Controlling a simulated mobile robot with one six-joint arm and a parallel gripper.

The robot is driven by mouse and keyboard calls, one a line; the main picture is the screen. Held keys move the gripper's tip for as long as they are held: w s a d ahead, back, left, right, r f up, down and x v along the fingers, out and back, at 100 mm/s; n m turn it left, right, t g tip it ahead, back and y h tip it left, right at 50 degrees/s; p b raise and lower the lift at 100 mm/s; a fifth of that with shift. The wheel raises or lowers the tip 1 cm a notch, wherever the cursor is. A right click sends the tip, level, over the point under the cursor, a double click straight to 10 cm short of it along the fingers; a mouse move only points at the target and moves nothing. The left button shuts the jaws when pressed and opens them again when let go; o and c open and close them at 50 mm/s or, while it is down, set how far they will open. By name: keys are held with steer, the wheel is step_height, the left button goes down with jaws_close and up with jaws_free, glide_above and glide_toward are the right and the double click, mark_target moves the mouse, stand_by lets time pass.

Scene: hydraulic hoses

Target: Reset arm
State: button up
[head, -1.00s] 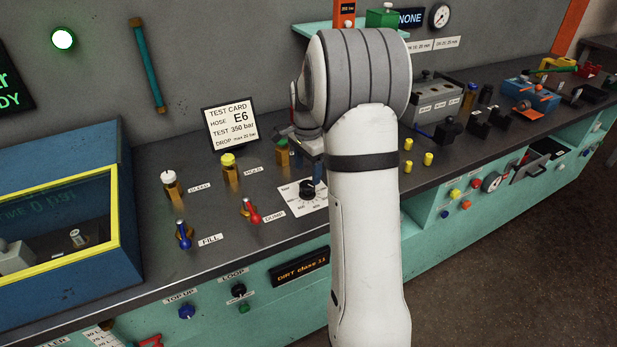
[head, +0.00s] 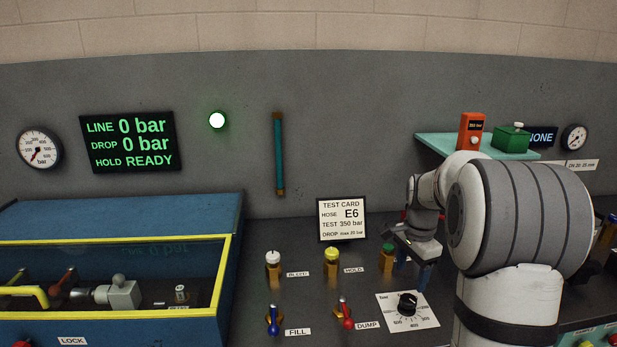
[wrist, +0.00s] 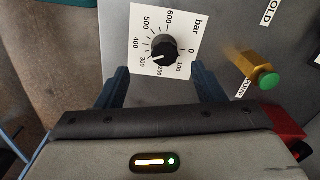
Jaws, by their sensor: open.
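My gripper (head: 411,272) hangs over the bench at the right of the head view, just behind the pressure dial (head: 407,303). In the wrist view my gripper (wrist: 158,85) is open, with its two dark blue fingers apart and nothing between them. The black dial knob (wrist: 164,50) on its white bar scale shows just beyond the fingertips; I cannot tell whether they touch the plate. My arm bends in from the right in the head view and covers part of the bench.
A green-topped brass button (wrist: 267,80) is right of the fingers. The test card (head: 342,219), the white-topped valve (head: 273,265), the yellow-topped valve (head: 331,262), the blue FILL lever (head: 273,320) and red DUMP lever (head: 345,314) stand left. A yellow-framed blue box (head: 232,265) is further left.

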steer(key=s+a+r+n+t, duration=0.1)
steer(key=s+a+n, duration=0.5)
steer(key=s, duration=0.6)
steer(key=s+a+r+n+t, duration=0.1)
steer(key=s+a+n, duration=0.6)
steer(key=s, duration=0.6)
steer(key=shift+a+r+n, duration=0.2)
steer(key=shift+a+n, duration=0.05)
steer(key=shift+n, duration=0.65)
